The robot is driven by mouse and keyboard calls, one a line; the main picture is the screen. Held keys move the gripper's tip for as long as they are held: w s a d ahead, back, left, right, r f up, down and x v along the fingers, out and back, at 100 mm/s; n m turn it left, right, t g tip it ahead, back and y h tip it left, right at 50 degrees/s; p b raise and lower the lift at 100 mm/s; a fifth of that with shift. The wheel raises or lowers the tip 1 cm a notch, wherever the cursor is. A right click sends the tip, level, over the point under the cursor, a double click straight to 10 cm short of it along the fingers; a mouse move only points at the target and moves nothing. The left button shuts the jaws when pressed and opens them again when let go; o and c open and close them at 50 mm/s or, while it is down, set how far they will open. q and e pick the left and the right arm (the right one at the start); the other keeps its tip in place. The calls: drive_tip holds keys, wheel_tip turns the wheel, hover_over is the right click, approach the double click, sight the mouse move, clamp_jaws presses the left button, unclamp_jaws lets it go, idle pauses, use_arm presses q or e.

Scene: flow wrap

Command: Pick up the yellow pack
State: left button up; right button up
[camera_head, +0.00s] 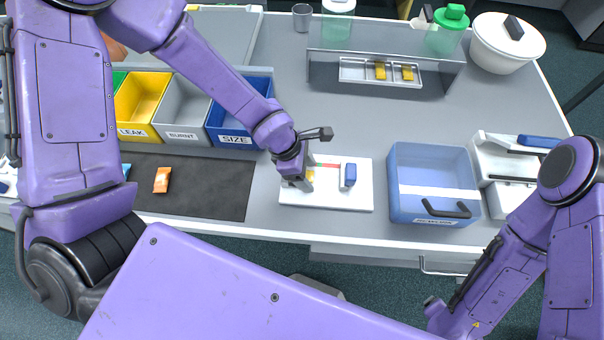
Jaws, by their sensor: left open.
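A yellow pack (310,174) lies on the white board (345,198) in the middle of the table, partly hidden by my left gripper. My left gripper (302,186) is low over the left part of that board, right beside the yellow pack, with its jaws open. I cannot tell whether the fingers touch the pack. Two more yellow packs stand out at the back, a left one (380,71) and a right one (407,73), in a metal tray (352,70). My right arm shows at the lower right, but its gripper fingers do not.
A blue block (349,175) sits on the board's right. A blue bin (430,175) and a white device (500,160) stand further right. Yellow, grey and blue bins (235,140) stand left. An orange pack (162,180) lies on the dark mat (210,190). A white lidded tub (505,50) stands back right.

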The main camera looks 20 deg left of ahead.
use_arm(q)
drive_tip(key=shift+a, duration=0.1)
drive_tip(key=c, duration=1.1)
drive_tip(key=shift+c, duration=0.5)
drive_tip(key=shift+r, duration=0.1)
